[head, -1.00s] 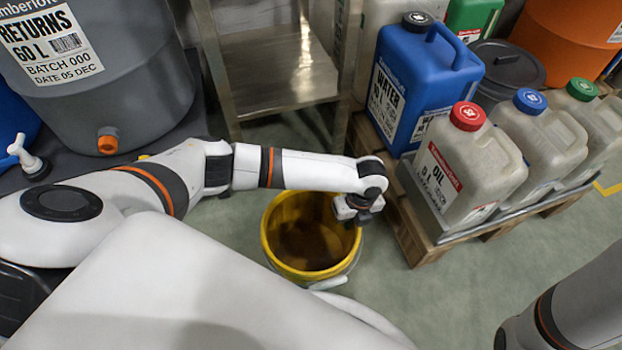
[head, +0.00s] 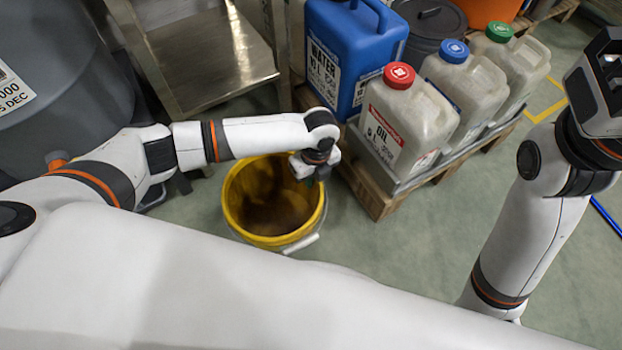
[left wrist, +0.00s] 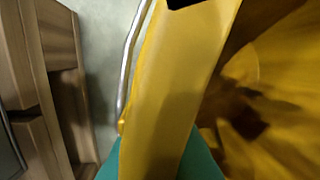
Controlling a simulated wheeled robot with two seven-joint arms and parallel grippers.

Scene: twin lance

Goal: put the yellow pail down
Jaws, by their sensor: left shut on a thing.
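The yellow pail (head: 236,200) is in the middle of the head view, mouth up, with a dark inside that looks empty. My left gripper (head: 308,172) is at its right rim, pointing down, partly hidden by the wrist. In the left wrist view the teal fingertips (left wrist: 155,165) pinch the pail's yellow wall (left wrist: 180,85) from both sides. A grey metal bail (left wrist: 130,60) runs along the outside. The pail's base is hidden, so I cannot tell whether it touches the floor. My right gripper (head: 603,70) is raised at the right edge, away from the pail; its jaws are unclear.
A wooden pallet (head: 377,203) is close to the pail's right, carrying a blue water can (head: 350,50) and an oil can with a red cap (head: 405,120). A metal shelf stand (head: 210,60) is behind. Clear green floor (head: 400,255) lies in front and to the right.

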